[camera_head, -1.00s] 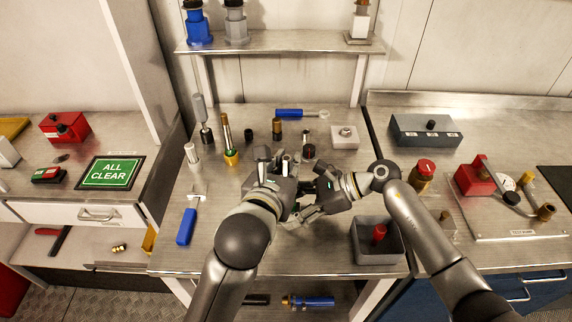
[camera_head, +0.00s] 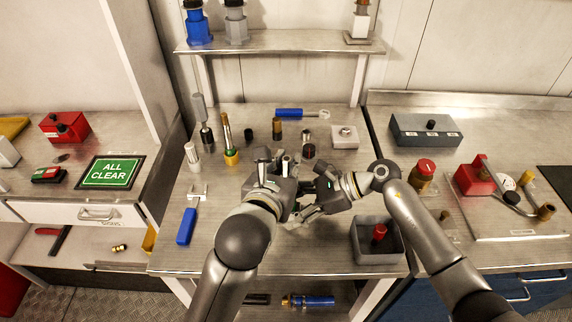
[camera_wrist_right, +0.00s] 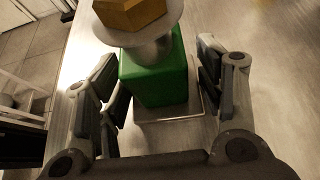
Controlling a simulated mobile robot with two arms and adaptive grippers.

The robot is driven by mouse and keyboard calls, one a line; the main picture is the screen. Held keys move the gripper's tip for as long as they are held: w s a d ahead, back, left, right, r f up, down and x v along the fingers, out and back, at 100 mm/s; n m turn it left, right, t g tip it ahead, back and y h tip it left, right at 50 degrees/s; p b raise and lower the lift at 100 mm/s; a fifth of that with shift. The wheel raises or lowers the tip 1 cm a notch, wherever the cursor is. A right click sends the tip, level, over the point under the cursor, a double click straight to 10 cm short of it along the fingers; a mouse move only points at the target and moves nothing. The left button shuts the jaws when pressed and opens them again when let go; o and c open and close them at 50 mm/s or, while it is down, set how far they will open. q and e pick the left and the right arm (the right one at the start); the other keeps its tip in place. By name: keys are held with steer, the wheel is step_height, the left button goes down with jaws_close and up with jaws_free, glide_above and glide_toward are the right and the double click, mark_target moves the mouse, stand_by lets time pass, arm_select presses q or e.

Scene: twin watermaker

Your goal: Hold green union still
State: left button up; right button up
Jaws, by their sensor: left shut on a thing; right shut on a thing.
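The green union (camera_wrist_right: 155,75) shows in the right wrist view as a green block with a silver rounded collar and a brass hex top (camera_wrist_right: 130,12). It stands upright on a pale square plate (camera_wrist_right: 172,112). My right gripper (camera_wrist_right: 160,72) has its fingers on both sides of the green block and is shut on it. In the head view my right gripper (camera_head: 312,188) is low over the middle bench, close beside my left gripper (camera_head: 277,163). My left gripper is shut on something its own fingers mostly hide.
A grey bin (camera_head: 362,250) with a red-topped part stands right of my right gripper. A blue-handled tool (camera_head: 187,225) lies at left. Several upright fittings and a brass-based rod (camera_head: 228,140) stand behind. The bench front is mostly clear.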

arm_select(q)
steer(key=shift+f, duration=1.5)
steer(key=o, duration=1)
steer(key=shift+c, duration=0.2)
steer(key=v, duration=0.7)
steer(key=shift+s, duration=0.25)
arm_select(e)
steer(key=o, duration=1.4)
steer(key=shift+c, duration=0.2)
steer(key=shift+d, duration=0.1)
